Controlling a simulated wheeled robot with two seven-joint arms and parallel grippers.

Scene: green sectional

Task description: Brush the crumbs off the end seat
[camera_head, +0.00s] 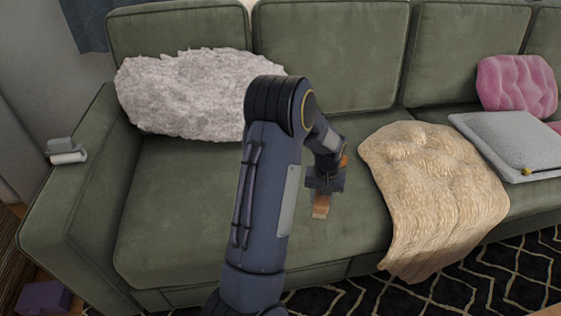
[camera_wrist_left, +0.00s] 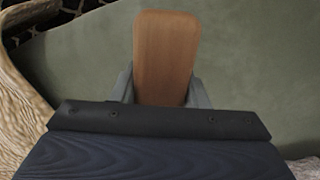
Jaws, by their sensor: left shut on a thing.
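The end seat (camera_head: 185,205) is the green cushion at the left end of the sectional. My left arm reaches across it, and my left gripper (camera_head: 322,190) is low over the right part of the seat. The gripper is shut on a brush with a wooden body (camera_head: 320,207). In the left wrist view the flat wooden brush (camera_wrist_left: 167,57) stands out between the two grey fingers, against the green fabric. I cannot tell whether the brush touches the seat. No crumbs can be made out; my arm hides part of the cushion. My right gripper is not in view.
A tan throw (camera_head: 435,190) drapes over the seat just right of the gripper. A fluffy white pillow (camera_head: 185,92) lies at the back left. A grey cushion or laptop-like pad (camera_head: 500,140) and pink pillow (camera_head: 517,85) are right. A small grey item (camera_head: 66,151) sits on the armrest.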

